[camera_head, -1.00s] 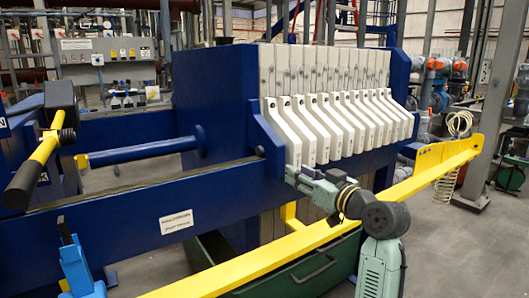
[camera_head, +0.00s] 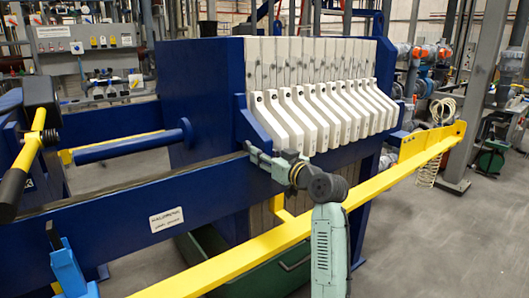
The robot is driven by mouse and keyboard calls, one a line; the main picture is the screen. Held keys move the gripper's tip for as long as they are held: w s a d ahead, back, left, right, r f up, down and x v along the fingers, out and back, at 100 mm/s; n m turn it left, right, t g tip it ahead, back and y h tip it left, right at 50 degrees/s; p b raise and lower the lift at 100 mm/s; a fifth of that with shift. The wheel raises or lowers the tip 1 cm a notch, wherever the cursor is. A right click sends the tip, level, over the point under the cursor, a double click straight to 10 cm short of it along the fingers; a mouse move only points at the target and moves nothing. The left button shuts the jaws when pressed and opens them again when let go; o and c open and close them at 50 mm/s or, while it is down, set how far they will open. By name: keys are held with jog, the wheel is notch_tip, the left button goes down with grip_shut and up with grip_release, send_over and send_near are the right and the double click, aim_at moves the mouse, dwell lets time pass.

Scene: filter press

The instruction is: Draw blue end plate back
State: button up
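The blue end plate (camera_head: 200,85) stands upright at the left end of the row of white filter plates (camera_head: 310,110), pressed against or very close to them. Its blue side handle (camera_head: 259,128) juts out at the near side, beside the first white handle. My gripper (camera_head: 250,150) is at the low end of this blue handle, just above the blue side beam (camera_head: 150,208). Whether it touches the handle I cannot tell. The fingers are small and partly merged with the blue behind them, so their opening is unclear.
A yellow rail (camera_head: 380,185) runs diagonally past my arm on the near side. A green bin (camera_head: 270,275) sits below the press. A blue ram rod (camera_head: 125,148) lies left of the end plate. Grey floor is free at the right.

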jog(key=shift+c, duration=0.2)
grip_shut()
dwell(0.6)
